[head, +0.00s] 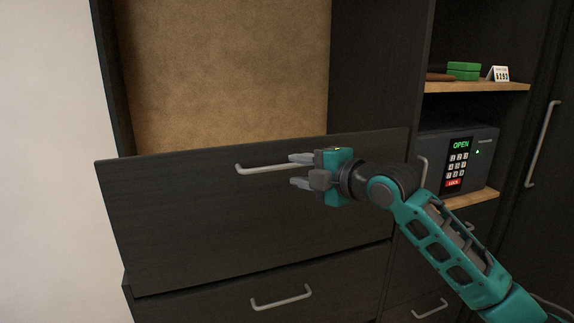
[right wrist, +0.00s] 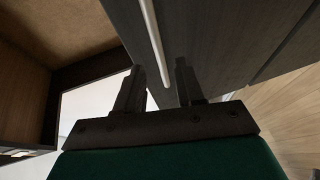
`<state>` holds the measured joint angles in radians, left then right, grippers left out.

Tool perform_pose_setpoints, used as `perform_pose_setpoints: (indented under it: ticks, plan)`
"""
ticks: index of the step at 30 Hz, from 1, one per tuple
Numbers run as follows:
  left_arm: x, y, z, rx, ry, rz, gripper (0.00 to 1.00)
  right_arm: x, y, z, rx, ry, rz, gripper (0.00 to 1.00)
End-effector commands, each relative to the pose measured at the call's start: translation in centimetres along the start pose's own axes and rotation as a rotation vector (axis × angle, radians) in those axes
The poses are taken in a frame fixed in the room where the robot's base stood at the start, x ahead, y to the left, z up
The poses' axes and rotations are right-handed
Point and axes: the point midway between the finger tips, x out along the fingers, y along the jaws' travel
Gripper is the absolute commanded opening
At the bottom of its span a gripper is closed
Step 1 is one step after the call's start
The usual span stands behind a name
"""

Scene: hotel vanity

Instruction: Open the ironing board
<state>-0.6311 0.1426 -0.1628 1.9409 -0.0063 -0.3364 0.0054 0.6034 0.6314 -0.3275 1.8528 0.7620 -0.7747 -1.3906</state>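No ironing board can be made out. A dark wood drawer front (head: 240,220) with a light metal bar handle (head: 262,169) stands forward of the cabinet, its top edge slightly tilted in the picture. My right gripper (head: 296,171) is open at the right part of this handle, one finger above its line and one below. In the right wrist view the handle (right wrist: 153,40) runs towards the gap between the two spread fingers (right wrist: 158,85); whether they touch it I cannot tell. My left gripper is not in view.
A tan back panel (head: 225,70) fills the open space above the drawer. A lower drawer handle (head: 281,299) is below. At right, a safe (head: 458,160) reads OPEN, under a shelf (head: 480,87) with green boxes (head: 463,71). A tall door handle (head: 543,143) is far right.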

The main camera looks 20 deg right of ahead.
Motion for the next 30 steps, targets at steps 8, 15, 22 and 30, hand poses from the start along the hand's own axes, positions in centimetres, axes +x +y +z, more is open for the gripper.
perform_pose_setpoints:
  ticks: [8,15,22,30]
  plan:
    - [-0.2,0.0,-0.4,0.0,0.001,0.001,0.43,3.6,0.1,0.0,0.002,-0.001,0.001,0.38]
    - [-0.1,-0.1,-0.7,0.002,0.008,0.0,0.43,4.5,0.0,0.0,-0.001,-0.001,0.0,0.38]
    - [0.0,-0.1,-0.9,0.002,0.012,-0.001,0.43,4.4,0.0,0.1,-0.001,-0.001,0.0,0.35]
    - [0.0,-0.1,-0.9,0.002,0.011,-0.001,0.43,4.4,0.0,0.1,0.0,-0.001,0.0,0.09]
